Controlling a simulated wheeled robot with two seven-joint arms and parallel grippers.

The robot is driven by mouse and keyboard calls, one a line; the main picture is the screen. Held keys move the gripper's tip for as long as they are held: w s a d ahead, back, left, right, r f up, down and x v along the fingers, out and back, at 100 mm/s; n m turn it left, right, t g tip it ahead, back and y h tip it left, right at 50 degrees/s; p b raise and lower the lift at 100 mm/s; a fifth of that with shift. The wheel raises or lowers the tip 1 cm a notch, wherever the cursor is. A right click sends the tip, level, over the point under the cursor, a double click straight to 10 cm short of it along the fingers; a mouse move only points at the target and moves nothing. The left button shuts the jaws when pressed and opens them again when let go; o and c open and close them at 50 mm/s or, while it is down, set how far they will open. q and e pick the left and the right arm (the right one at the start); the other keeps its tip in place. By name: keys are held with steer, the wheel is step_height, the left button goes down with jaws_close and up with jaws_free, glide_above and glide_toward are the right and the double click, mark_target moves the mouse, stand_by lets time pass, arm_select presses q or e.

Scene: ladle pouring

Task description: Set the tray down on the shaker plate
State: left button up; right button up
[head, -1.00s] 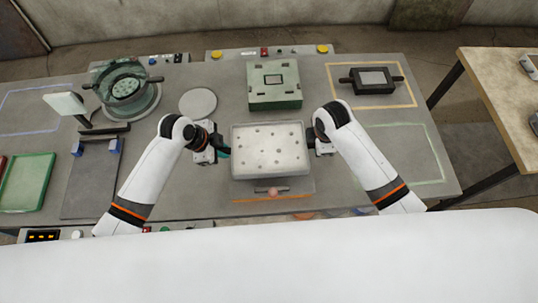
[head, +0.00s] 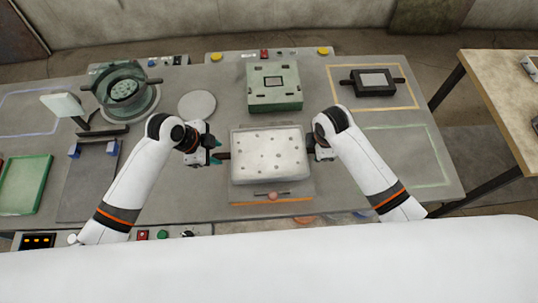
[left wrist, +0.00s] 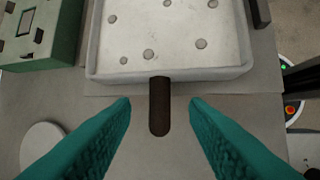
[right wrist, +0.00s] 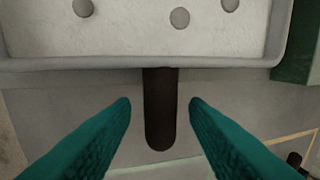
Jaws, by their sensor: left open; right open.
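The tray (head: 269,181) is pale grey, with several round spots on its floor and a dark handle on each side. It appears to rest level on a grey plate (head: 240,195), whose near edge shows below it; the contact is hidden. My left gripper (head: 217,153) is open, left of the tray. In the left wrist view the left handle (left wrist: 160,112) points between its spread fingers (left wrist: 160,104), touching neither. My right gripper (head: 322,153) is open at the tray's right side. In the right wrist view the right handle (right wrist: 161,112) lies between the fingers (right wrist: 160,104), with gaps on both sides.
A green block fixture (head: 274,90) stands behind the tray. A pale disc (head: 197,105) lies behind my left gripper. The green-outlined area (head: 410,155) is clear.

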arm_select(q)
steer(key=v, duration=0.8)
steer(key=shift+r, duration=0.2)
arm_select(e)
step_height(320, 180, up, 12)
steer(key=s, duration=0.2)
steer(key=shift+s, duration=0.2)
arm_select(q)
steer(key=shift+s+a, duration=0.1)
arm_select(e)
steer(key=shift+a+f, duration=0.1)
steer(key=shift+f, duration=0.1)
